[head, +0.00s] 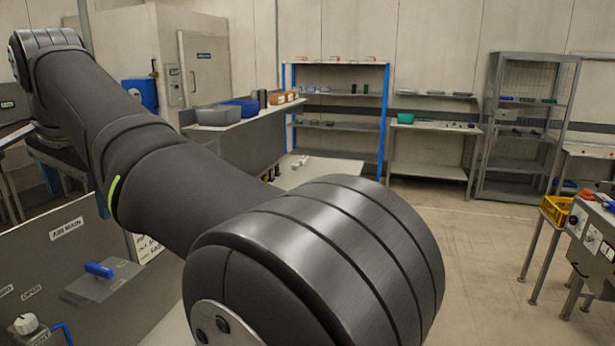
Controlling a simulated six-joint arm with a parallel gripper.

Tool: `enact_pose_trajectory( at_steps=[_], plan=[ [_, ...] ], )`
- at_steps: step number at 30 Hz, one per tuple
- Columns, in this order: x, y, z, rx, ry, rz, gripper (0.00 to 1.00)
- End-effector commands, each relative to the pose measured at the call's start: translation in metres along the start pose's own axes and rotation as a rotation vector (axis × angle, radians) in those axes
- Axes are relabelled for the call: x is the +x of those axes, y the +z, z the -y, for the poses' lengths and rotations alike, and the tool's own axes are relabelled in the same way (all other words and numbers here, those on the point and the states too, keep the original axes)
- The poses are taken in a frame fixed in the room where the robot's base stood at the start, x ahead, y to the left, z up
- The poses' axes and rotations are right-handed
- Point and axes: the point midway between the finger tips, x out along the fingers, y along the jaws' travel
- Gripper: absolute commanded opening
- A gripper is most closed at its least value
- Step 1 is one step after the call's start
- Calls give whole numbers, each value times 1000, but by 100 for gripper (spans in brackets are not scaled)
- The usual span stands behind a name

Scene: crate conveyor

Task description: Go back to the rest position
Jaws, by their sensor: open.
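My arm crosses the head view from the upper left to the bottom middle, with a large dark joint close to the camera. My gripper is not in this view, so its jaws and anything near them cannot be seen. The task names no separate object. The arm hides much of the lower middle of the view.
At lower left is a grey panel with a blue handle (99,270). A grey bin (218,116) and a blue bin (243,107) stand on a counter behind my arm. Shelves (385,110) line the back wall. A yellow crate (556,209) is at right. The floor (470,270) right of my arm is clear.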

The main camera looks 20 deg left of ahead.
Motion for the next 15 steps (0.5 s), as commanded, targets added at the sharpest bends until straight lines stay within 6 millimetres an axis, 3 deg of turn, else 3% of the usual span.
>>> enact_pose_trajectory(
  at_steps=[15],
  plan=[
    [2, -3, -1, -161, -6, 20, 85]
  ],
)
